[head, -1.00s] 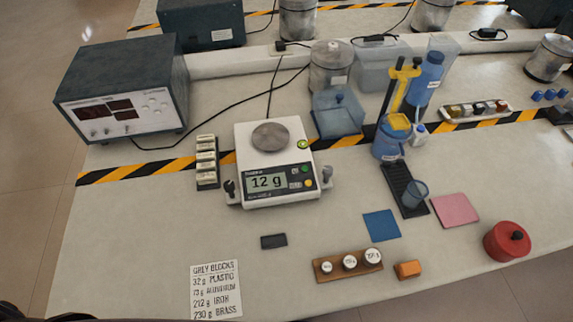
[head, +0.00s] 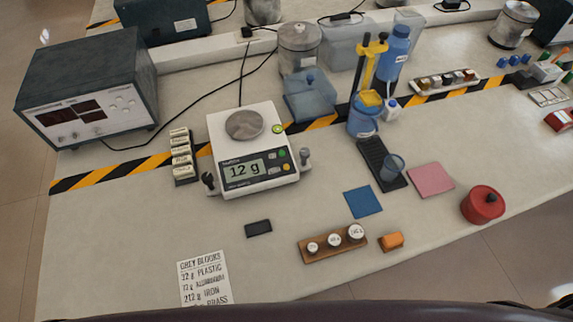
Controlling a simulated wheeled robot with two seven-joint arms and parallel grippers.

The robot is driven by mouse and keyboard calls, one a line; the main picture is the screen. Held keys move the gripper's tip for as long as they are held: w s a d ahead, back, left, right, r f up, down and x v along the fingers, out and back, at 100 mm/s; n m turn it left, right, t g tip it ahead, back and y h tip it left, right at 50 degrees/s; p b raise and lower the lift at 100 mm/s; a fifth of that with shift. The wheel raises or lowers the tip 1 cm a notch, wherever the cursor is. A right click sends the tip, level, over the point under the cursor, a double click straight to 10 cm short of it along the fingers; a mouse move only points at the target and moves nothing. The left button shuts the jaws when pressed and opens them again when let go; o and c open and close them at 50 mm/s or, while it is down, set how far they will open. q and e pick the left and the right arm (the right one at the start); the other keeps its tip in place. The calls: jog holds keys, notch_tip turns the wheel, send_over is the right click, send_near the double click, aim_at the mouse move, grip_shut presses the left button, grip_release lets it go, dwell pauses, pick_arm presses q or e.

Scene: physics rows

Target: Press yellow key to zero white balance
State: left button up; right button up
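The white balance (head: 226,139) stands left of centre on the bench. Its round metal pan (head: 245,125) is bare, and its display (head: 243,171) reads "12 g". The small yellow key (head: 285,169) is at the right end of the dark front panel, below a green key (head: 281,153). Nothing covers the yellow key. Neither of my grippers is in view.
A dark block (head: 258,228) lies in front of the balance. A wooden weight holder (head: 332,243) and an orange block (head: 392,241) are to its right. Labelled blocks (head: 181,155) stand close on the balance's left. The bench in front is mostly clear.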

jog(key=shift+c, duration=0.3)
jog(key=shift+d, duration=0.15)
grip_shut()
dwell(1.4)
